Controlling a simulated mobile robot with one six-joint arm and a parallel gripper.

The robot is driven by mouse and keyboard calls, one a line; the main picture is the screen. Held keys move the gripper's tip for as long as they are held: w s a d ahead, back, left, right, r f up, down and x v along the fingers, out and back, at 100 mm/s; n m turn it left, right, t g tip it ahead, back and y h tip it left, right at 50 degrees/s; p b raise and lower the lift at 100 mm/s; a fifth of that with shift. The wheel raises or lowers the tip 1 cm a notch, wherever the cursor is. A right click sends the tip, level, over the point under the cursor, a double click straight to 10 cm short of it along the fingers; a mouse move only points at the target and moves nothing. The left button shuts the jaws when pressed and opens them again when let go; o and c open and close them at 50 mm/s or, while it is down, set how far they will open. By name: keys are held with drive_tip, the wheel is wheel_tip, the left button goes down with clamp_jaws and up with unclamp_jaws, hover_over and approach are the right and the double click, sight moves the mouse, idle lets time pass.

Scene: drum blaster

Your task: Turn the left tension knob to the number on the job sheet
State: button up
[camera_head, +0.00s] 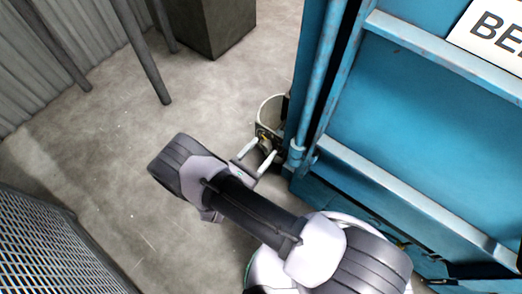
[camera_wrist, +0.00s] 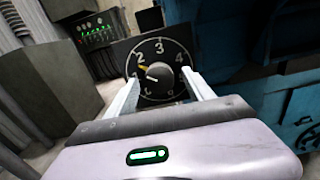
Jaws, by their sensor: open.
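A small yellow mark sits near the 2. My gripper (camera_wrist: 162,84) is open, with one finger on each side of the lower dial; I cannot tell if they touch the knob. In the head view my gripper (camera_head: 262,154) reaches toward a small fitting by the blue machine's corner. The job sheet is not in view, and only one knob shows.
The blue machine (camera_head: 430,110) fills the right, with a partly cut-off white sign (camera_head: 490,32). A grey block (camera_head: 215,25) and thin dark legs (camera_head: 145,65) stand at the back. A panel with green lights (camera_wrist: 97,33) shows behind the dial. Concrete floor (camera_head: 105,150) is clear at left.

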drive_tip(key=shift+c, duration=0.2)
clamp_jaws()
drive_tip(key=m+b, duration=0.1)
drive_tip(key=m, duration=0.4)
drive_tip(key=shift+m, duration=0.4)
drive_tip(key=m, duration=0.6)
drive_tip(key=shift+b, duration=0.3)
drive_tip(key=m, duration=0.5)
drive_tip(key=shift+a+m, duration=0.1)
drive_tip(key=shift+m, duration=0.3)
drive_tip(key=m, duration=0.5)
drive_tip(key=shift+r+m, duration=0.1)
drive_tip(key=shift+m, duration=0.2)
